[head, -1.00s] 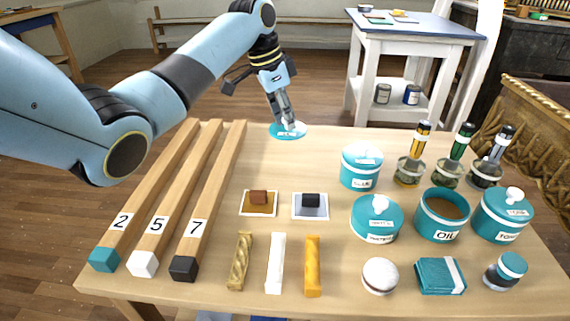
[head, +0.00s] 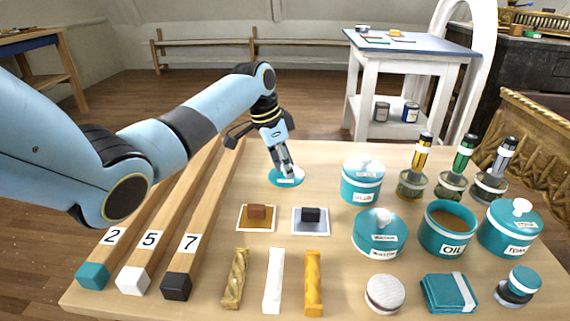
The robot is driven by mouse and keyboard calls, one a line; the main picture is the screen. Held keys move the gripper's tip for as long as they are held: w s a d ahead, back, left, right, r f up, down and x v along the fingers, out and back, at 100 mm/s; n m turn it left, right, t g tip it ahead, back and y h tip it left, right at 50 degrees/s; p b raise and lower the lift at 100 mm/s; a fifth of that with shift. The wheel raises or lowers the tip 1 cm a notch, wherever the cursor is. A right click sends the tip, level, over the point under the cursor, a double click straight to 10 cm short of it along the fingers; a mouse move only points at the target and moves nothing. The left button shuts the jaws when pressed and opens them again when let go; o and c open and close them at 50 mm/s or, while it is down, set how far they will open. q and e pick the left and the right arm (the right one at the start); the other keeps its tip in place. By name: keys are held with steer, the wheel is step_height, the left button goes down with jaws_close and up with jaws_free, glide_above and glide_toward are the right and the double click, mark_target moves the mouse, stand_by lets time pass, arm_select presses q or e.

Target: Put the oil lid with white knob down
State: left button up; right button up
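The oil lid (head: 275,179) is a flat teal disc with a small white label, at the back middle of the table. My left gripper (head: 287,171) points down over its middle, its fingers closed around the knob, which they mostly hide. The lid looks level and at or just above the tabletop; I cannot tell whether it touches. The teal OIL jar (head: 447,240) stands open at the right, with brown contents showing. My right gripper is not in view.
Lidded teal jars (head: 362,190) stand right of the lid. Two small cards with blocks (head: 257,228) lie in front of it. Long numbered wooden bars (head: 205,210) lie to the left, under my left arm. Bare wood surrounds the lid.

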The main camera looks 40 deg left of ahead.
mark_target(272, 177)
arm_select(q)
steer(key=shift+o, duration=1.4)
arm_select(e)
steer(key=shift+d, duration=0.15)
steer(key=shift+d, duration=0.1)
arm_select(q)
steer(key=shift+r, duration=0.15)
steer(key=p+v, duration=0.4)
steer(key=v, duration=0.8)
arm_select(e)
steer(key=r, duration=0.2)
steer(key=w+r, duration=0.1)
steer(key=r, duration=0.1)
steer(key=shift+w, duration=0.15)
